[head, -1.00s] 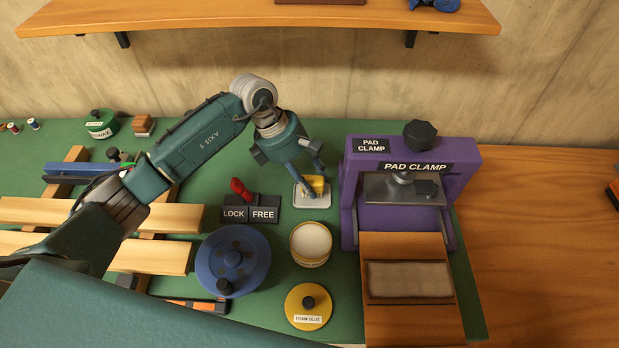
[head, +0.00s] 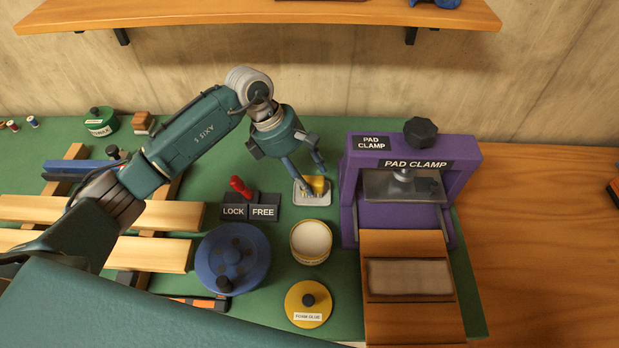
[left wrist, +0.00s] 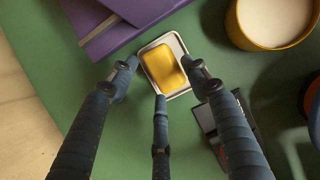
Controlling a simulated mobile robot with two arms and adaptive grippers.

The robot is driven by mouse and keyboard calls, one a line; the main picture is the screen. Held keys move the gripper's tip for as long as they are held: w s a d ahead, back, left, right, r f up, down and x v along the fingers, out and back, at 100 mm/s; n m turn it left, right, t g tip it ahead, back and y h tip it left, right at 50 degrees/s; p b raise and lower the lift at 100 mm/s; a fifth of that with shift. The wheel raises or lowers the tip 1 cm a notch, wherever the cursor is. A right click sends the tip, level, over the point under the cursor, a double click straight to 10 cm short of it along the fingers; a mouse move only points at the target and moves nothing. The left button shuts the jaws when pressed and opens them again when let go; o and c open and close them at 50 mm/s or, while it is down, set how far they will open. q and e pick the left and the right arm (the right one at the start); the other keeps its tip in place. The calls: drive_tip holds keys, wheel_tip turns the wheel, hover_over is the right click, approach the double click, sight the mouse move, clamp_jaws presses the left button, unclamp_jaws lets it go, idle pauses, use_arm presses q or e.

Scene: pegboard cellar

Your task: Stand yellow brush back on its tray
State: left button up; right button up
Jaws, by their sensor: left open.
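The yellow brush (head: 318,184) is a small rounded block resting on its pale, white-rimmed tray (head: 326,201). In the left wrist view the brush (left wrist: 163,66) sits within the tray's rim (left wrist: 177,40), slightly turned. My left gripper (head: 315,181) is above the tray with its fingers spread. In the left wrist view the fingertips of the left gripper (left wrist: 160,75) lie around the brush with gaps, apart from it. The fingers partly hide the brush in the head view. My right gripper is not in view.
The purple pad clamp (head: 463,172) stands close right of the tray. An open glue tin (head: 311,240) is in front, with its yellow lid (head: 308,318) nearer. The LOCK/FREE switch (head: 249,212) and a blue wheel (head: 232,259) are to the left.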

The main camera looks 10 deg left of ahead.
use_arm(q)
drive_tip(key=b+v, duration=0.2)
drive_tip(key=v, duration=0.8)
idle(0.8)
